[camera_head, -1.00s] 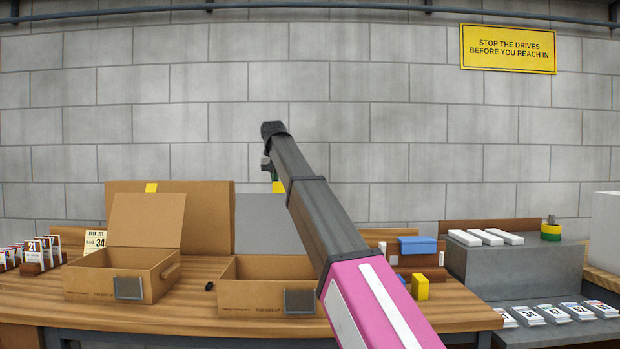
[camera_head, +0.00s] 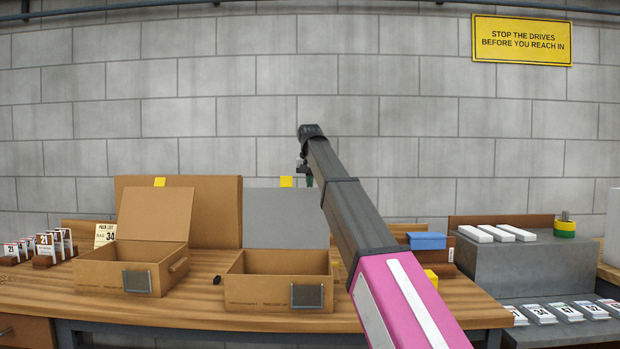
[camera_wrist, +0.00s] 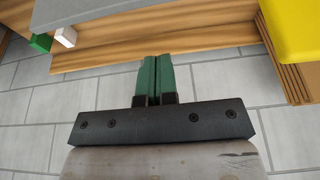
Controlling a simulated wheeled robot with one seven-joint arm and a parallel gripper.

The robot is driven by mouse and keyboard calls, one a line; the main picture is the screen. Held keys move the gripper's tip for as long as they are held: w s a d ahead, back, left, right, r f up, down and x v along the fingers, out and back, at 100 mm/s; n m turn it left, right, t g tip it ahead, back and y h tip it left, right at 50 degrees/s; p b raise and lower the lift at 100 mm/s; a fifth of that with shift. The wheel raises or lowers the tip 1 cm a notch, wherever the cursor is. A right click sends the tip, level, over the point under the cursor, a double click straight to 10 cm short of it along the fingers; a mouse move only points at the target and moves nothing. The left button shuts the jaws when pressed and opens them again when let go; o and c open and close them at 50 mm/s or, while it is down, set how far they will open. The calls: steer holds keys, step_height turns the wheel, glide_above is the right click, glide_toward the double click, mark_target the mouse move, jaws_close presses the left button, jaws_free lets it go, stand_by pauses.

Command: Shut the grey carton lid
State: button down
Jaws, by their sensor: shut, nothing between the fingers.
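The grey lid (camera_head: 285,217) stands up open at the back of the right-hand brown carton (camera_head: 262,291), with a yellow tab (camera_head: 286,181) on its top edge. My gripper (camera_head: 309,182) is at the lid's top edge, just right of the tab in the head view. Its depth relative to the lid is hard to tell there, and my arm hides part of the right side. In the wrist view the green fingers (camera_wrist: 154,78) are together and empty. A grey edge (camera_wrist: 130,10) and a large yellow patch (camera_wrist: 290,28) show ahead of them, apart from the tips.
A second carton (camera_head: 105,272) with a brown lid (camera_head: 155,214) raised stands to the left. A brown board (camera_head: 222,205) is behind it. A blue box (camera_head: 427,240) and a grey step (camera_head: 510,268) are to the right. A small black item (camera_head: 216,280) lies between the cartons.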

mark_target(309, 204)
steer(key=shift+s+d+f, duration=0.1)
steer(key=shift+s+f, duration=0.5)
steer(key=shift+s, duration=0.8)
steer(key=shift+s+d+f, duration=0.1)
steer(key=shift+s+f, duration=0.55)
steer(key=shift+s, duration=0.7)
steer(key=shift+s+d+f, duration=0.1)
steer(key=shift+s+f, duration=0.5)
steer(key=shift+s, duration=0.8)
steer(key=shift+s+d+f, duration=0.1)
steer(key=shift+s+f, duration=0.1)
steer(key=shift+s, duration=0.55)
steer(key=shift+s+a+f, duration=0.1)
steer(key=shift+s+f, duration=0.15)
steer(key=shift+s, duration=0.45)
steer(key=shift+s+d+f, duration=0.1)
steer(key=shift+s+f, duration=0.1)
steer(key=shift+s, duration=0.55)
steer(key=shift+r, duration=0.2)
steer(key=shift+r, duration=2.35)
